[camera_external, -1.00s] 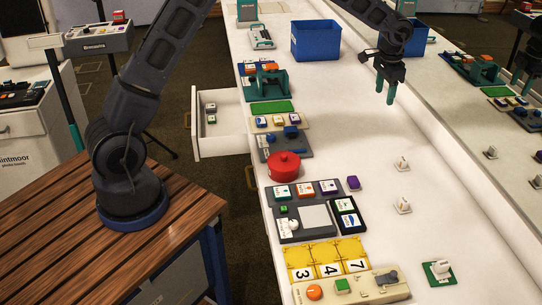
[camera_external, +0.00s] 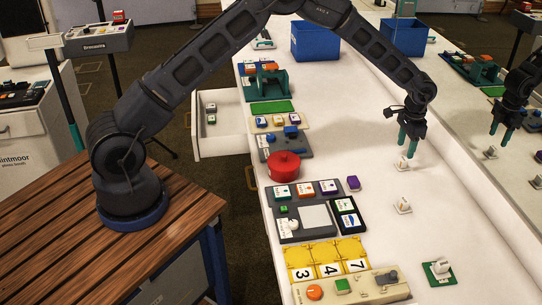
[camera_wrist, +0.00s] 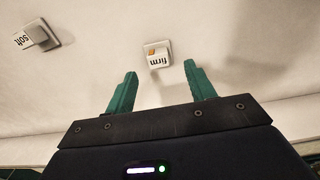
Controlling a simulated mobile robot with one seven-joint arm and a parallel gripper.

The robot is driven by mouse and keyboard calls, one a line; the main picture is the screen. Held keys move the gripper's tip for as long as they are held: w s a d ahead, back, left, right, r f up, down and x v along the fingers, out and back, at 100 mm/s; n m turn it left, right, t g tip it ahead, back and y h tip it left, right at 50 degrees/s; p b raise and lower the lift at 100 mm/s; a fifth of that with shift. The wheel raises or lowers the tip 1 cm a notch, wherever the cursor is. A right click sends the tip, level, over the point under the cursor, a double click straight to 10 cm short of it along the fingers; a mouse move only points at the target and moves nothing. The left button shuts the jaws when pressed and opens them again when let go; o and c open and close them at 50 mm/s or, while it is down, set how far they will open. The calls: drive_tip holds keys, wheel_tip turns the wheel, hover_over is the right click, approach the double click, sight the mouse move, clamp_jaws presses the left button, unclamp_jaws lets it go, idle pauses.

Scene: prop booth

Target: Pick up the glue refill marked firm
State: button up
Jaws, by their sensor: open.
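The glue refill marked firm (camera_wrist: 159,58) is a small white block with an orange mark on a pale square base. In the wrist view it lies ahead of my gripper (camera_wrist: 160,85), roughly centred between the two green fingers, which are apart with nothing between them. In the external view the refill (camera_external: 402,164) sits on the white counter (camera_external: 340,130), just below the fingertips of my gripper (camera_external: 408,148). Whether the fingers touch it is hard to tell there. A similar refill marked soft (camera_wrist: 35,36) stands to the left in the wrist view.
Another small white piece (camera_external: 403,205) stands nearer on the counter, and a green-based one (camera_external: 438,271) nearer still. A red round pot (camera_external: 284,167) and trays line the left edge. Blue bins stand at the back.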

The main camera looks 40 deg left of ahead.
sight(404, 159)
drive_tip(key=shift+d+f, duration=0.2)
drive_tip(key=shift+f, duration=2.85)
drive_tip(key=c, duration=0.8)
drive_tip(key=shift+r, duration=0.15)
